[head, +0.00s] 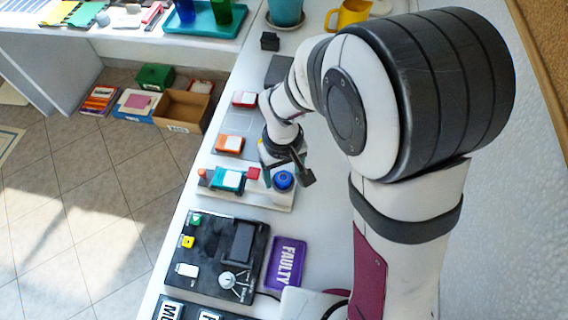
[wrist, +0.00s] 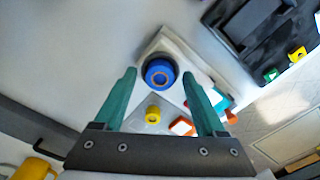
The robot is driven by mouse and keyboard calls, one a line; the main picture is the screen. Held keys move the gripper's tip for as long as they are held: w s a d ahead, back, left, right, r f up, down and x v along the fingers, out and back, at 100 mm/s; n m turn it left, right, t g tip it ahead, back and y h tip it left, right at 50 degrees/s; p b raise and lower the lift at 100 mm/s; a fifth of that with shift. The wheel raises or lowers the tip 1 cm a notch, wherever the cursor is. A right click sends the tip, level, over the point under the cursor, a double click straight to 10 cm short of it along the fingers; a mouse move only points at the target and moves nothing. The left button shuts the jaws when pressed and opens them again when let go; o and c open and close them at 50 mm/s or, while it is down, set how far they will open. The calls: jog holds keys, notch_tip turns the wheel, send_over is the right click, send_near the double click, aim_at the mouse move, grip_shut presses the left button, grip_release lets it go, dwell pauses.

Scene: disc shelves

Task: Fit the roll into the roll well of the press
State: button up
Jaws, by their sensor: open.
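A small yellow ring-shaped piece (wrist: 153,115) lies nearer, on a grey surface, and is hidden in the head view. I cannot tell for sure which is the roll, or which part is the press well. My gripper (head: 289,172) is open and empty above the slab; its green fingers (wrist: 160,77) point at the blue piece.
An orange cassette (head: 229,143) lies behind. A black device (head: 215,275) and a purple FAULTY tray (head: 287,263) stand in front. A yellow mug (head: 348,14) is at the back.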

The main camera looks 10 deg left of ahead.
aim_at(283, 177)
notch_tip(283, 177, up, 13)
jog(key=s+d+m+y, duration=0.1)
jog(key=s+d+m, duration=1.1)
jog(key=s, duration=0.3)
jog(key=shift+d+r+y, duration=0.15)
jog(key=shift+d+y, duration=0.25)
jog(key=shift+d, duration=0.25)
